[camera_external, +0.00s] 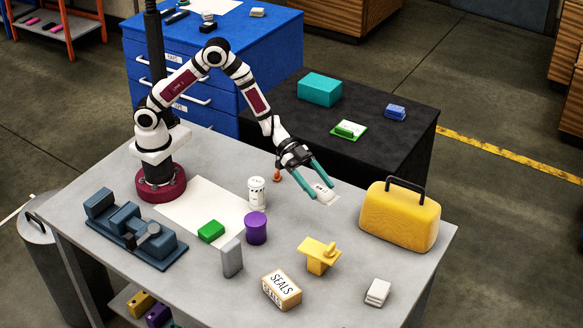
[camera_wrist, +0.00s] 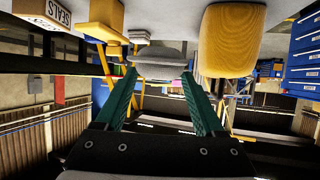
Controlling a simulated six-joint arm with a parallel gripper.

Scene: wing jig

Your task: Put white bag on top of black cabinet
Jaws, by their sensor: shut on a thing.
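In the wrist view the pale bag (camera_wrist: 158,71) sits between the tips of my gripper (camera_wrist: 160,75). The black cabinet (camera_external: 290,125) stands behind the table, its dark top partly crossed by my arm.
On the cabinet top are a teal box (camera_external: 320,89), a green-and-white item (camera_external: 348,130) and a blue item (camera_external: 395,111), with bare room between them. A yellow case (camera_external: 400,217) stands right of my gripper. A white canister (camera_external: 257,193) and purple cylinder (camera_external: 256,229) stand left.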

